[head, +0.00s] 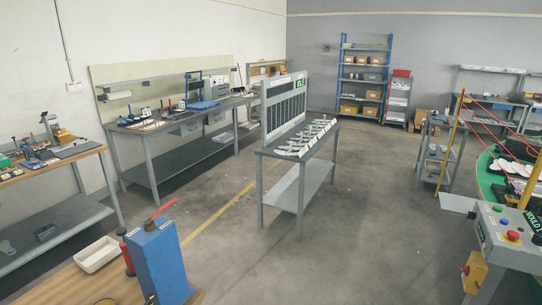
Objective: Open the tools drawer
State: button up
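Small grey drawer units hang under the top of the long grey workbench (150,135) along the left wall. One drawer unit (190,128) is nearer and another (217,118) is just beyond it. They look closed, but they are small and far away. I cannot read any label, so I cannot tell which one is the tools drawer. My gripper is not in view.
A wooden-topped bench (75,286) with a blue device (160,262) fills the near left. A grey table (310,140) with a display board stands mid-room. A control box (510,235) and green carousel (487,180) are right. The middle floor is clear.

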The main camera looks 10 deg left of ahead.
aim_at(191, 127)
jog(key=i+u, duration=0.15)
jog(key=i, duration=1.75)
jog(key=i+j+u, duration=0.2)
jog(key=i+u, duration=0.65)
jog(key=i+l+u, duration=0.1)
jog(key=i+u, duration=0.35)
jog(key=i+l+u, duration=0.3)
jog(key=i+u, duration=0.15)
jog(key=i+j+z, duration=0.15)
jog(key=i, duration=0.4)
jog(key=i+j+z, duration=0.1)
jog(key=i, duration=0.4)
jog(key=i+j+z, duration=0.15)
jog(key=i, duration=0.4)
jog(key=i+j+z, duration=0.15)
jog(key=i+j, duration=0.25)
jog(key=i+l+u, duration=0.2)
jog(key=i+l, duration=0.95)
jog(key=i+l+u, duration=0.15)
jog(key=i+l, duration=1)
jog(key=l, duration=0.15)
